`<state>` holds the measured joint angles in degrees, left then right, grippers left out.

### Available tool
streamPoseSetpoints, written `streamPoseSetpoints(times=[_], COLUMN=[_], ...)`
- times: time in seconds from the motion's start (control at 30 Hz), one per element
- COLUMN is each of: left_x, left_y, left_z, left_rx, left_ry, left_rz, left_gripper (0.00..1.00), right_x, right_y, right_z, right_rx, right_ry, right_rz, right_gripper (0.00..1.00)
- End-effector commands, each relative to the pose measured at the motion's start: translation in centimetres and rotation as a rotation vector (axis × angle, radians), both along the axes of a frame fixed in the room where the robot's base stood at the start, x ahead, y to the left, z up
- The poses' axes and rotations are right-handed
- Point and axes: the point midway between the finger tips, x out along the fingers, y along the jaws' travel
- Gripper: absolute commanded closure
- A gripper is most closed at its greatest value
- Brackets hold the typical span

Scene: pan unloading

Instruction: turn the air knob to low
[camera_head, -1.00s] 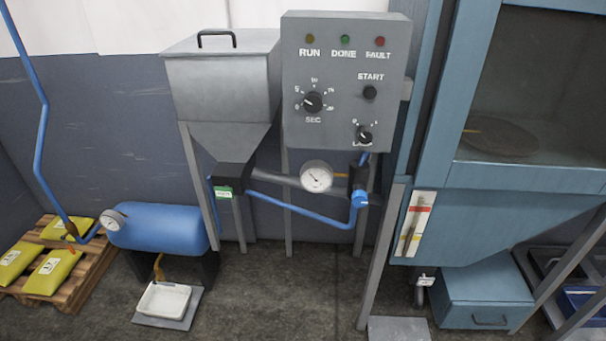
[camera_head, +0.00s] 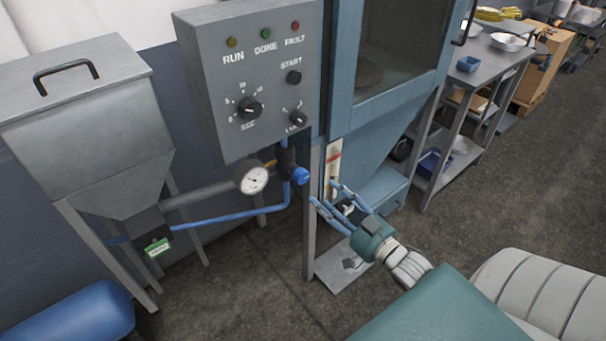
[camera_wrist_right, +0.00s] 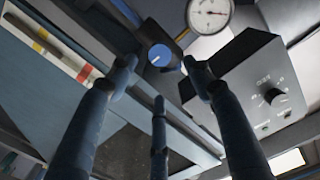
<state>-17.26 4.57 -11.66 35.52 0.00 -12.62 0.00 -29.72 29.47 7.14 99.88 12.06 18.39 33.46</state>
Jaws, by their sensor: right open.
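The blue round knob (camera_head: 301,176) sits on a dark valve body at the end of the blue air pipe, below the grey control box. It also shows in the right wrist view (camera_wrist_right: 158,55), between and beyond the fingertips. A smaller black knob (camera_head: 298,117) is at the box's lower right; its label is too small to read. My right gripper (camera_head: 324,194) is open and empty, its fingers pointing toward the valve from the lower right. It appears apart from the blue knob. In the right wrist view the gripper (camera_wrist_right: 159,68) has its fingers spread. My left gripper is not in view.
A round gauge (camera_head: 253,180) is left of the valve. The control box (camera_head: 212,70) overhangs the pipe and has a larger black dial (camera_head: 249,108). A grey leg (camera_head: 309,230) stands just below the knob. The blue cabinet (camera_head: 375,130) is close on the right. A hopper (camera_head: 90,120) stands left.

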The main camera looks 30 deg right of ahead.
Motion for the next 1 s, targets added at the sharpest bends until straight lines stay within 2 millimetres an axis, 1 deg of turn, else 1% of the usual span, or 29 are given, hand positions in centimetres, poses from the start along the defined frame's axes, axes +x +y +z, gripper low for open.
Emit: streamPoseSetpoints(times=[0.03, 0.17, 0.2, 0.4, 0.5, 0.6, 0.77, 1.0], left_x=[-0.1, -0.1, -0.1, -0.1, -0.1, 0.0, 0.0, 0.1], left_y=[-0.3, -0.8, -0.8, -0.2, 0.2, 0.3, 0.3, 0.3], left_z=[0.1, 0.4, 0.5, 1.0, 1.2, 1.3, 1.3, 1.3], left_rx=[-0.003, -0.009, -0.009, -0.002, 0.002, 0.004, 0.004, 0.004], left_ry=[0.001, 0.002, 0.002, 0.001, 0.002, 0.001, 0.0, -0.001], left_rz=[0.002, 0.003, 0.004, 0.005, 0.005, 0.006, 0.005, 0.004], left_gripper=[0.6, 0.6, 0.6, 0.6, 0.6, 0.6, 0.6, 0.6], right_x=[0.5, 2.4, 3.2, 7.0, 8.6, 9.7, 10.5, 10.5], right_y=[0.1, 0.2, 0.3, 0.6, 0.7, 0.8, 0.9, 0.9], right_z=[0.4, 0.5, 0.5, 0.4, 0.4, 0.2, 0.2, 0.1], right_rx=[0.002, 0.002, 0.002, 0.001, 0.001, 0.0, -0.001, 0.0], right_ry=[-0.007, -0.008, -0.009, -0.006, -0.006, -0.004, -0.003, -0.002], right_rz=[0.002, 0.002, 0.002, 0.002, 0.002, 0.002, 0.002, 0.002], right_gripper=[0.49, 0.49, 0.49, 0.49, 0.49, 0.49, 0.49, 0.49])
